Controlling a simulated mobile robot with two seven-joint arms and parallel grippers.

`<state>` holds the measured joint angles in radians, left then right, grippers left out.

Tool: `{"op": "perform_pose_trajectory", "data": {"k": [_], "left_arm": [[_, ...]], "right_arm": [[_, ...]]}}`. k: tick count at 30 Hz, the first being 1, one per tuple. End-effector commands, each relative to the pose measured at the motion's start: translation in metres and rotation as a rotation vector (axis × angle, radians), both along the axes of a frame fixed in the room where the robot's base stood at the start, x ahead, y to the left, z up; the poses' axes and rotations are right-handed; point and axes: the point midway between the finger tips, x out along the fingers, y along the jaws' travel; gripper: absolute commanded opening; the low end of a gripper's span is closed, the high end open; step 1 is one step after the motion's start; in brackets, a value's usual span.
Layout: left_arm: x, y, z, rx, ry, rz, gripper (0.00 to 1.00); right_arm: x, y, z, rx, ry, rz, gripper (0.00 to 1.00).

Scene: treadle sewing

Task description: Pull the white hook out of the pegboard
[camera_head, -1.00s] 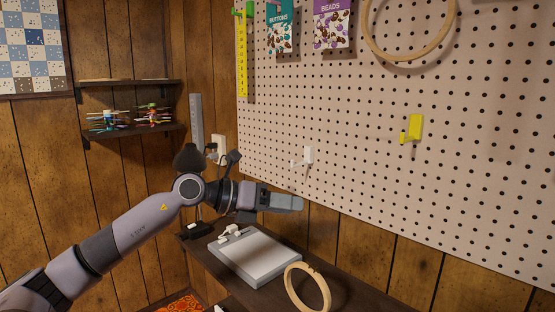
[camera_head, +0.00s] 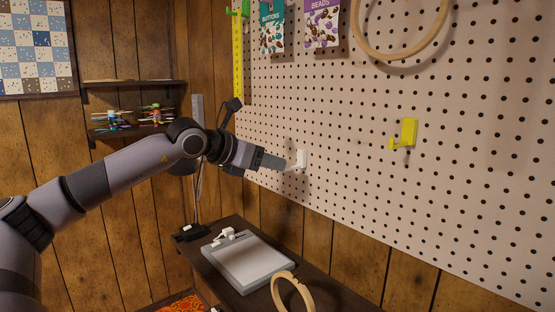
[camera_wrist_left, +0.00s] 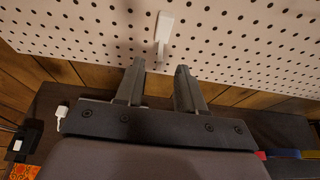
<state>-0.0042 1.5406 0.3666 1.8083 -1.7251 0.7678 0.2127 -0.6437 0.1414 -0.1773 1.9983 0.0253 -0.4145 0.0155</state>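The white hook (camera_head: 301,159) sits in the pegboard (camera_head: 335,110), low on its left part. It also shows in the left wrist view (camera_wrist_left: 164,29), upright on the board, its lower end ahead of the space between my fingers. My left gripper (camera_head: 284,164) is close to the hook in the head view. In the left wrist view my left gripper (camera_wrist_left: 157,72) is open, with a clear gap between its two fingers and nothing between them. My right gripper is not in view.
A yellow hook (camera_head: 408,132) is on the pegboard to the right. Bead and button packets and a wooden hoop (camera_head: 398,56) hang above. Below, a grey-white tray (camera_head: 250,262) and another wooden hoop (camera_head: 310,296) are on the dark bench (camera_head: 222,274).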

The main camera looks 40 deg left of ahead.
Motion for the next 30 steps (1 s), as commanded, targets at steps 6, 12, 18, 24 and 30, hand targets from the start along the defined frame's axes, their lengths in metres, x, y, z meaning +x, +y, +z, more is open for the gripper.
{"op": "perform_pose_trajectory", "data": {"k": [6,12,18,24,30], "left_arm": [[0.015,0.0,-0.008,0.003,0.006,0.002,0.38],[0.025,-0.001,-0.012,0.001,0.005,0.001,0.38],[0.03,-0.002,-0.013,-0.001,0.001,-0.001,0.38],[0.03,-0.003,-0.013,-0.003,-0.001,-0.001,0.38],[0.03,-0.003,-0.013,-0.002,-0.001,0.0,0.03]], "right_arm": [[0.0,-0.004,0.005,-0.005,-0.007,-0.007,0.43],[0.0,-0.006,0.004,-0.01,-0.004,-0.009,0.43],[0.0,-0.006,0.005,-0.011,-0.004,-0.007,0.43],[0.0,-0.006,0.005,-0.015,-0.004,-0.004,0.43],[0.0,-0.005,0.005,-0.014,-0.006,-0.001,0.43]]}}
